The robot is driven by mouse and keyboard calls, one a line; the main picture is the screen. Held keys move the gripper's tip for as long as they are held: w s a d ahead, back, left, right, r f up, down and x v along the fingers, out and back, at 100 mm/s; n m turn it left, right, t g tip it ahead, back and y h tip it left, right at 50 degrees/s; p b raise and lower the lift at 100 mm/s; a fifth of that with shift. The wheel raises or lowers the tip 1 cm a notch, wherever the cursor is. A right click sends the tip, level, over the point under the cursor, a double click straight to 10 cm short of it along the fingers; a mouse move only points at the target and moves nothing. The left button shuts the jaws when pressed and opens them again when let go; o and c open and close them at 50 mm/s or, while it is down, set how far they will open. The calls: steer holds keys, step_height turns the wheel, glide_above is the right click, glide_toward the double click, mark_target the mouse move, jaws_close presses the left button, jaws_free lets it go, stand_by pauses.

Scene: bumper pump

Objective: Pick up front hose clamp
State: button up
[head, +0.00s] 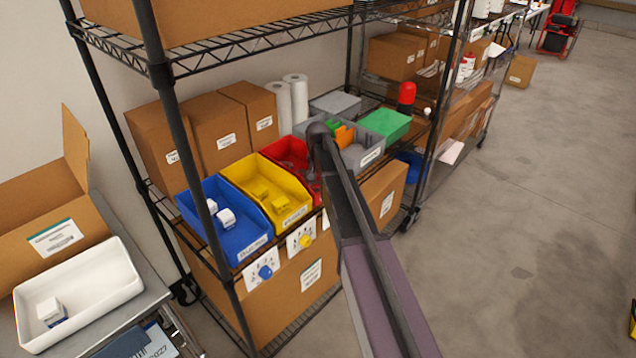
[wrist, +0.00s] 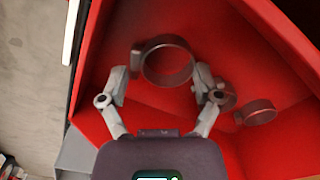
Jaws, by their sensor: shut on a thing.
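A dark metal hose clamp (wrist: 168,81), a round band with a small screw housing at its left, is between the fingers of my gripper (wrist: 168,72) in the wrist view. The gripper is shut on it, one finger at each side of the ring. The red bin (wrist: 125,25) surrounds and lies behind the clamp. A second hose clamp (wrist: 258,113) lies in the bin to the right. Another (wrist: 227,97) is partly hidden by the right finger. In the head view my arm hides part of the red bin (head: 283,152), and the fingers cannot be made out.
A yellow bin (head: 285,190) and a blue bin (head: 238,240) stand left of the red bin on the wire shelf. A grey bin (head: 373,157) with a green one (head: 386,122) stands to the right. A white tray (head: 100,290) is at lower left.

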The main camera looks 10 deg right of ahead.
mark_target(318, 183)
step_height(318, 183, up, 10)
steer(key=p, duration=0.9)
steer(key=shift+f, duration=0.15)
